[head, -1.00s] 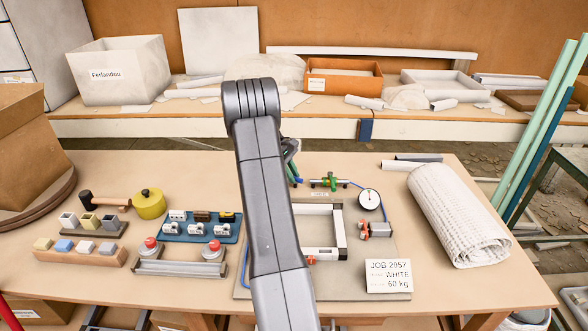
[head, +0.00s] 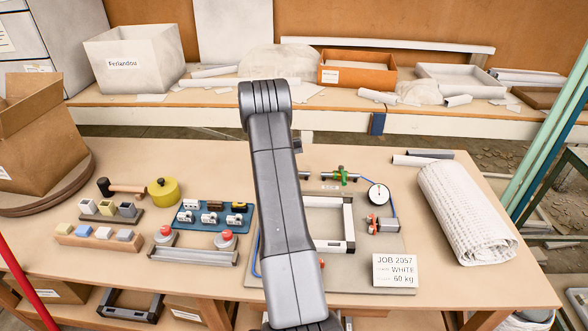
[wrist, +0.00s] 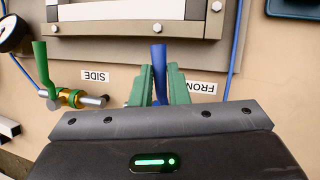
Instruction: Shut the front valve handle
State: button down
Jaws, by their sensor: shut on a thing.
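In the wrist view my gripper (wrist: 158,78) is shut on the blue front valve handle (wrist: 158,60), with one green finger on each side of it. The handle's upper end sticks out between the fingertips and points up the picture. The valve body below the handle is hidden behind my gripper. The FRONT label (wrist: 203,87) is just right of the fingers and partly covered. In the head view my arm hides both my gripper and the front valve.
The side valve has a green handle (wrist: 42,65) and stands left of my gripper, near the SIDE label (wrist: 95,76). A pressure gauge (head: 378,193), a metal frame (head: 348,225) and a job card (head: 395,270) are on the board. Blue tubing (wrist: 237,45) runs close by on the right.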

jog(key=shift+a+m+y, duration=0.3)
jog(key=shift+a+m, duration=0.05)
jog(key=shift+m, duration=0.35)
jog(key=shift+r, duration=0.1)
jog(key=c, duration=1.4)
grip_release()
jog(key=shift+a, duration=0.1)
jog(key=shift+w+p+v, duration=0.2)
jog(key=shift+p+v, duration=1.15)
jog(key=shift+v, duration=5.5)
